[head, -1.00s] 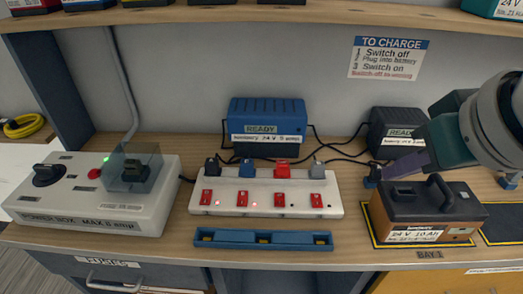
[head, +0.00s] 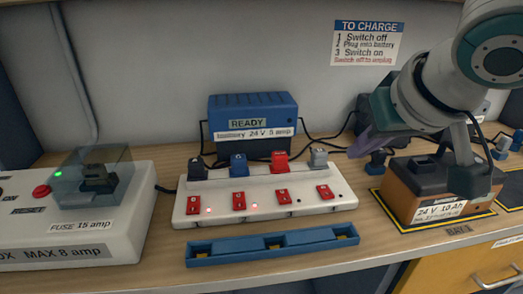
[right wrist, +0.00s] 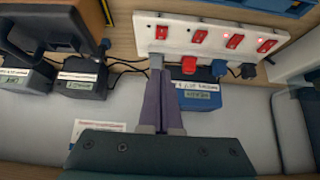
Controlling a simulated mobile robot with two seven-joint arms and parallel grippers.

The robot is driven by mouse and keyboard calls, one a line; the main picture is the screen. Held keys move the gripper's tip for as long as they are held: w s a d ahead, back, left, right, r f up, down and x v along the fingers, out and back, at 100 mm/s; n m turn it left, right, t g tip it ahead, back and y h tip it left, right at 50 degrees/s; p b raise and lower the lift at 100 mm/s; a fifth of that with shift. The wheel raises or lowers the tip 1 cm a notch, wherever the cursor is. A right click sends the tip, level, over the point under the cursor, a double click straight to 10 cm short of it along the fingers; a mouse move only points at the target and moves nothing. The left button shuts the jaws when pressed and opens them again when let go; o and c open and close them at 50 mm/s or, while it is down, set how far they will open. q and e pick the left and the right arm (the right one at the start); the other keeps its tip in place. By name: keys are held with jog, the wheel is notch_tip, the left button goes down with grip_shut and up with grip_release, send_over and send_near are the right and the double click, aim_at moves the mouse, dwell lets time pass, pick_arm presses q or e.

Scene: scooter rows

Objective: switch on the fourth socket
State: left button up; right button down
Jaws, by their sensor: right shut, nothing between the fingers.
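The white socket strip (head: 265,212) lies on the bench with a row of red rocker switches. The fourth switch (head: 325,191), at the right end, has a grey plug (head: 318,158) behind it. Red lights glow beside the first two switches; none shows lit by the third or fourth. In the right wrist view the strip is upside down, with the fourth switch (right wrist: 162,32) leftmost. My right gripper (head: 356,150) is shut and empty, its purple fingers right of the grey plug. In the wrist view its fingertips (right wrist: 156,76) point toward that plug. My left gripper is out of view.
A blue charger (head: 253,117) stands behind the strip, with cables around it. A blue tray (head: 272,246) lies in front. A brown battery (head: 425,195) stands to the right, under my right arm. A power box (head: 80,235) with a clear cover is to the left.

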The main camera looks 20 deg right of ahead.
jog(key=b, duration=0.4)
send_over(327, 193)
jog(key=s, duration=0.1)
notch_tip(327, 193, down, 8)
jog(key=shift+s+a+f, duration=0.15)
jog(key=shift+f, duration=0.1)
jog(key=shift+s+f, duration=0.15)
jog(key=shift+f, duration=0.45)
jog(key=shift+s+f, duration=0.15)
jog(key=shift+f, duration=0.45)
jog(key=shift+a+f, duration=0.1)
jog(key=shift+f, duration=0.4)
jog(key=shift+s, duration=0.15)
jog(key=shift+f, duration=0.3)
jog(key=shift+p, duration=0.3)
